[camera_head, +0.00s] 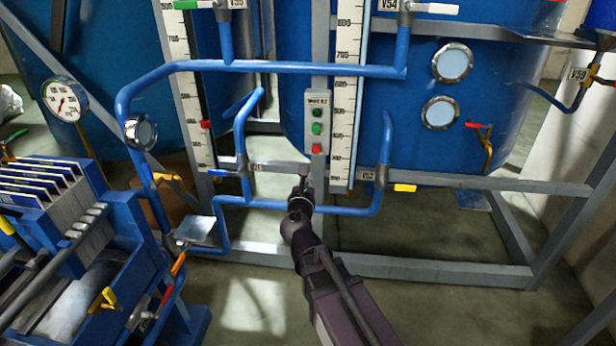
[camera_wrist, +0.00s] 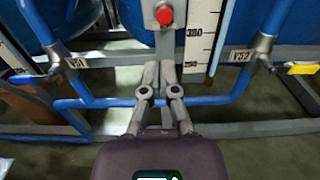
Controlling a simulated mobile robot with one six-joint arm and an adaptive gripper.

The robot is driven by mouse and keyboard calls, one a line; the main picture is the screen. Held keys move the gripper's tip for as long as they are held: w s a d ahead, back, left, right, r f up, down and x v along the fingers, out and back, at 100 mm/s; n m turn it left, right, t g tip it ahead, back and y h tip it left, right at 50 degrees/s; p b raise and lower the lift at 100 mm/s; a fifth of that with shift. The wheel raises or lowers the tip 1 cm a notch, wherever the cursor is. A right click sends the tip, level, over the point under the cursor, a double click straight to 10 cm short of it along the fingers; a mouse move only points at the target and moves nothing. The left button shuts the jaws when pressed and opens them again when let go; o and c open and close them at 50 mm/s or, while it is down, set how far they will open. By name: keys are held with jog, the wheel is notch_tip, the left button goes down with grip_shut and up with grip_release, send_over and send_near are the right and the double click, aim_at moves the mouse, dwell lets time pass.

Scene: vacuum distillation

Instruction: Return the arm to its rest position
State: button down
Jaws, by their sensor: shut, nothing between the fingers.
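My gripper (camera_head: 304,184) is at the end of my dark arm, which reaches up from the lower right in the head view. I cannot tell whether the tips touch the box. Two green buttons (camera_head: 317,128) sit above the red one.
Blue pipes (camera_head: 280,67) and a grey frame rail (camera_head: 430,268) surround my arm. Level scales (camera_head: 346,100) flank the box. Large blue tanks (camera_head: 480,100) stand behind. A blue filter press (camera_head: 110,250) is at lower left. Open floor (camera_head: 480,315) lies at lower right.

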jog(key=shift+d, duration=0.1)
jog(key=s+d+f+m+g+h, duration=0.25)
jog(key=d+f+m+g, duration=0.2)
jog(key=d+m, duration=0.45)
jog(key=s+d+f+m+g+h, duration=0.1)
jog(key=d+f+m+g+h, duration=0.3)
jog(key=d+m, duration=0.6)
jog(key=s+d+f+m+g+y, duration=0.2)
jog(key=s+f+m+g+y, duration=0.25)
jog(key=s+m, duration=0.3)
jog(key=s+d+f+m+g+y, duration=0.3)
jog(key=s+f+m+g, duration=0.25)
jog(key=m, duration=0.35)
notch_tip(320, 180, up, 36)
jog(key=p, duration=3.6)
jog(key=shift+a, duration=0.2)
